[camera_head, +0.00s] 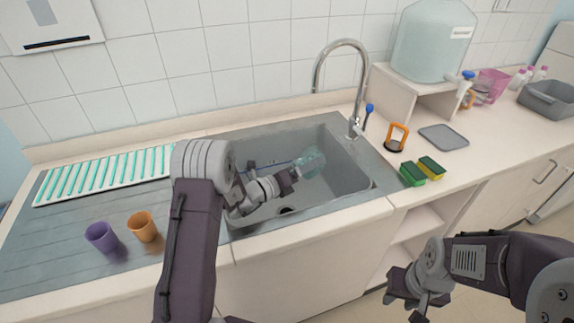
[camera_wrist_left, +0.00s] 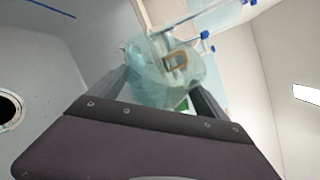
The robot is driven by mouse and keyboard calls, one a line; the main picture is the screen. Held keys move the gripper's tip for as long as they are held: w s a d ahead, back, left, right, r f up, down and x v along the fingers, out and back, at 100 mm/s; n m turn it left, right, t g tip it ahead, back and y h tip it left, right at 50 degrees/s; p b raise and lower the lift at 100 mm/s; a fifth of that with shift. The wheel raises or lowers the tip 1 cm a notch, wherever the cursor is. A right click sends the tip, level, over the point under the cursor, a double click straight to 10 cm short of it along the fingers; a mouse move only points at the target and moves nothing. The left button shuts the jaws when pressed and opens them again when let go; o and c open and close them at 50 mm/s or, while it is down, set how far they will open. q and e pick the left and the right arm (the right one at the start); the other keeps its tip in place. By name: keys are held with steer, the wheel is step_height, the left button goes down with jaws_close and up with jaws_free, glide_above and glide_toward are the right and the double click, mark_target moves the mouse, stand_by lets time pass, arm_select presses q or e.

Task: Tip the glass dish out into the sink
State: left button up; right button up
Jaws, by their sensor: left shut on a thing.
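The glass dish (camera_head: 310,162) is clear, pale green-blue, and is over the grey sink (camera_head: 352,176). My left gripper (camera_head: 294,173) is shut on it and holds it tilted inside the sink area. In the left wrist view the dish (camera_wrist_left: 165,72) sits between the two dark fingers, and the sink wall and drain (camera_wrist_left: 10,108) show at the left. Whether anything is in the dish cannot be seen. My right gripper (camera_head: 418,302) hangs in front of the counter, away from the sink; its fingers appear apart with nothing between them.
A tall curved faucet (camera_head: 345,45) stands behind the sink. Green and yellow sponges (camera_head: 413,174) and an orange-handled item (camera_head: 396,137) are at its right. A purple cup (camera_head: 101,237), an orange cup (camera_head: 143,227) and a ribbed rack (camera_head: 105,176) are on the left drainboard.

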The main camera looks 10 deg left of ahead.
mark_target(305, 159)
arm_select(q)
steer(key=shift+r+n, duration=0.25)
steer(key=shift+n, duration=0.05)
steer(key=shift+a+r+n+t+h, duration=0.2)
steer(key=shift+r+n+t+h, duration=0.15)
steer(key=shift+n, duration=0.35)
stand_by(0.6)
steer(key=shift+w+a+r+n+t+p, duration=0.15)
steer(key=shift+r+n+t+p, duration=0.1)
steer(key=shift+r+n, duration=0.25)
steer(key=shift+s+a+r+n+t+p, duration=0.1)
steer(key=shift+r+n+p, duration=0.15)
steer(key=shift+r, duration=0.4)
steer(key=shift+w+a+r+n+h, duration=0.15)
steer(key=shift+a+r+n+h, duration=0.1)
steer(key=shift+a+r+n, duration=0.35)
steer(key=shift+w+a+r+n+t+p, duration=0.1)
steer(key=shift+a+r+n+t+p, duration=0.15)
steer(key=shift+r+n+t+p, duration=0.25)
steer(key=shift+r+n, duration=0.15)
steer(key=shift+n, duration=0.3)
steer(key=shift+d+r+t, duration=0.1)
steer(key=shift+d+t, duration=0.1)
steer(key=shift+t, duration=0.1)
steer(key=shift+n, duration=0.3)
